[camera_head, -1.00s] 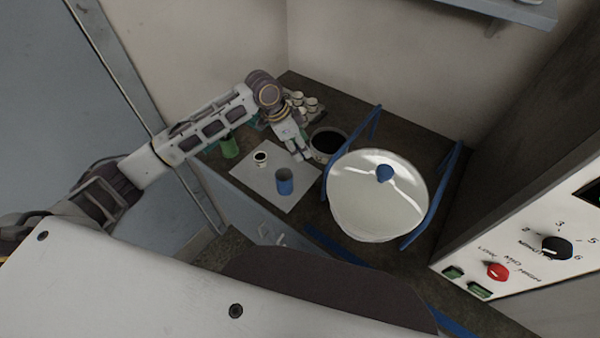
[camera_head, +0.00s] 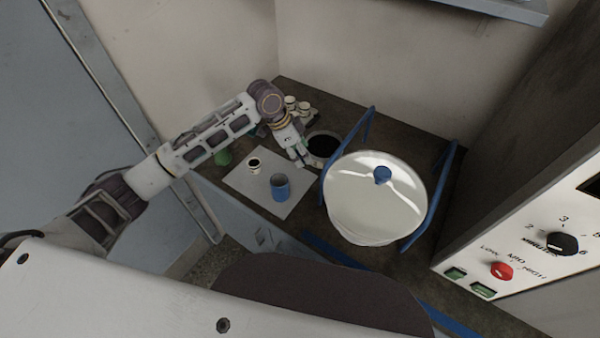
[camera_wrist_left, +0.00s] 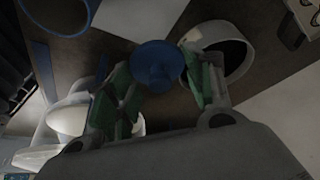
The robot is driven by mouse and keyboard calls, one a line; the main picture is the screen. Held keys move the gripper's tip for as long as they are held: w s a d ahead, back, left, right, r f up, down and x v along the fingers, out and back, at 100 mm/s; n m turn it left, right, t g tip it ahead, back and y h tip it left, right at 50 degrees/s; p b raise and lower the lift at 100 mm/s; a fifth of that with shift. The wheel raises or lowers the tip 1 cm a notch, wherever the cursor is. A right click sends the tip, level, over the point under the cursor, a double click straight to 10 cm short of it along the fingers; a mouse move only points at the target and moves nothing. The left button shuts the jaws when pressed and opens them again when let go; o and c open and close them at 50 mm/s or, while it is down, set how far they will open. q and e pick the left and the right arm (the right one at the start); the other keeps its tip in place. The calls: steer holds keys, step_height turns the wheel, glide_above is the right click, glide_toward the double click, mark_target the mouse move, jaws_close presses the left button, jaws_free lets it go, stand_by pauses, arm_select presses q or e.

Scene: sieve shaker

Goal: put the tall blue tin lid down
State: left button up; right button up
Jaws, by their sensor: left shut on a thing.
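My left gripper (camera_head: 303,161) hangs at the back of the counter, beside a dark round dish. In the left wrist view its fingers (camera_wrist_left: 163,88) are shut on the blue lid (camera_wrist_left: 156,63), a round disc with a raised middle. The lid is hard to make out in the head view. A tall blue tin (camera_head: 280,188) stands upright with its top open on a white sheet (camera_head: 247,184), left of and nearer than the gripper. My right gripper is not in view.
The dark dish (camera_head: 322,146) is right by the gripper. The sheet's front left is clear.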

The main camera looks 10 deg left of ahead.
arm_select(q)
steer(key=shift+f, duration=2)
steer(key=shift+f, duration=0.1)
steer(key=shift+f, duration=2.4)
steer(key=o, duration=0.9)
steer(key=shift+f, duration=0.1)
steer(key=v, duration=1.2)
steer(key=shift+a, duration=0.1)
